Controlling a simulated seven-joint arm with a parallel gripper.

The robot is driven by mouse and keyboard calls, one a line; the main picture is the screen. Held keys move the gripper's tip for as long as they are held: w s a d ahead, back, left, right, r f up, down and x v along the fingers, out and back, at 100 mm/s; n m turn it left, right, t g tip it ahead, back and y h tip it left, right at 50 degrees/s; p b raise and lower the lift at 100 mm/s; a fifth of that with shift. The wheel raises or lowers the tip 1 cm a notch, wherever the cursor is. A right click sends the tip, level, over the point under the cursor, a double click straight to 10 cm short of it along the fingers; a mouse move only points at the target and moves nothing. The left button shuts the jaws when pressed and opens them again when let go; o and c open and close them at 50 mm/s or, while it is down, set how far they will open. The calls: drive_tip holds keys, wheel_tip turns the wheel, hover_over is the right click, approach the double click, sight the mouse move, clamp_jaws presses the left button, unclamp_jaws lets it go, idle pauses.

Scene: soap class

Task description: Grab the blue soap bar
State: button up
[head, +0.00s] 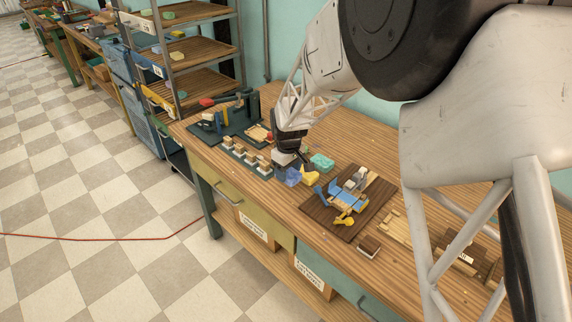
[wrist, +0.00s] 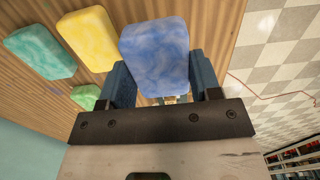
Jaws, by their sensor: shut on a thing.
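The blue soap bar (wrist: 155,52) is marbled blue and sits between the two fingers of my gripper (wrist: 162,80) in the wrist view. My gripper is shut on it, with a finger at each side. In the head view the blue bar (head: 292,177) is low over or on the workbench, just below my gripper (head: 299,161). I cannot tell whether it touches the wood.
A yellow bar (wrist: 87,38) is close beside the blue one; a green bar (wrist: 40,50) and another green bar (wrist: 86,97) are farther left. On the workbench (head: 345,154), a dark board (head: 318,206) with tools is to the right and a soap rack (head: 247,158) to the left.

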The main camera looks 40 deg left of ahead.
drive_tip(key=shift+s+d+r, duration=0.1)
drive_tip(key=shift+s+d, duration=0.35)
drive_tip(key=shift+d, duration=0.25)
